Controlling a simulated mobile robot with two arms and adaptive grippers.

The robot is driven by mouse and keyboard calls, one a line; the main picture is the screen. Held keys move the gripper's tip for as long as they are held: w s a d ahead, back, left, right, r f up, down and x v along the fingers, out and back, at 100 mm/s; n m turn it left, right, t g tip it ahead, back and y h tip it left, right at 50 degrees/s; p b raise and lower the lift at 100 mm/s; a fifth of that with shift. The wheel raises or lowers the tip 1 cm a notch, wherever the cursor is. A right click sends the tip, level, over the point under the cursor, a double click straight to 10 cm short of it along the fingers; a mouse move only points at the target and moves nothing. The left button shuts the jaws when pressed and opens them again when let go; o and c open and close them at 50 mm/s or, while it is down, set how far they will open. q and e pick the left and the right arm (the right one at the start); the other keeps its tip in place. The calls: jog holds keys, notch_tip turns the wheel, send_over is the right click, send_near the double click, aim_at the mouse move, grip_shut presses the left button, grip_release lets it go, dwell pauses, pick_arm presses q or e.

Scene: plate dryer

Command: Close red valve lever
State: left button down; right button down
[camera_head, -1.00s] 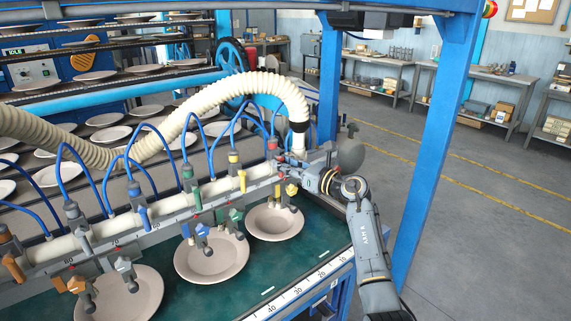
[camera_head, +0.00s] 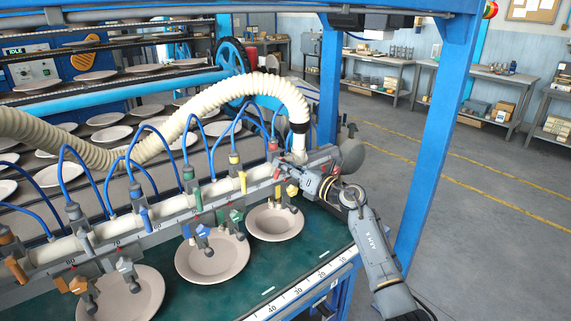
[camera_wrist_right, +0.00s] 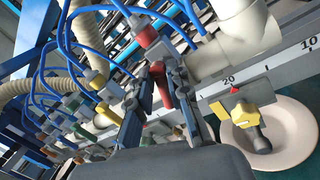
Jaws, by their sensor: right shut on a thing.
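The red valve lever (camera_wrist_right: 161,86) sits between the fingertips of my right gripper in the right wrist view. The right gripper (camera_wrist_right: 160,95) is shut on it. In the head view the right gripper (camera_head: 282,172) reaches in from the right to the right end of the pipe manifold (camera_head: 168,207). There it covers most of the lever. A red fitting (camera_head: 272,146) shows just above the fingers, and in the wrist view too (camera_wrist_right: 146,34). My left gripper is not in view.
Yellow, green, blue and orange levers line the manifold to the left, with blue hoses above. Plates (camera_head: 212,258) lie on the green belt below. A cream corrugated hose (camera_head: 265,90) and a blue post (camera_head: 425,130) stand close to my right arm.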

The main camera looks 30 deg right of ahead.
jog(key=shift+a+r+m+t+h+p, duration=0.15)
jog(key=shift+m+t+h+p, duration=0.6)
jog(key=shift+m, duration=1.75)
jog(key=shift+a+m+g+h+p, duration=0.15)
jog(key=shift+m+h+p, duration=0.15)
jog(key=shift+m+p, duration=1.65)
jog(key=shift+a+r+m+t+h+p, duration=0.1)
jog(key=shift+m+t+h+p, duration=0.3)
jog(key=shift+m, duration=2.65)
jog(key=shift+m+h, duration=0.3)
jog(key=shift+h, duration=0.05)
jog(key=c, duration=1.4)
grip_release()
jog(key=shift+o, duration=0.2)
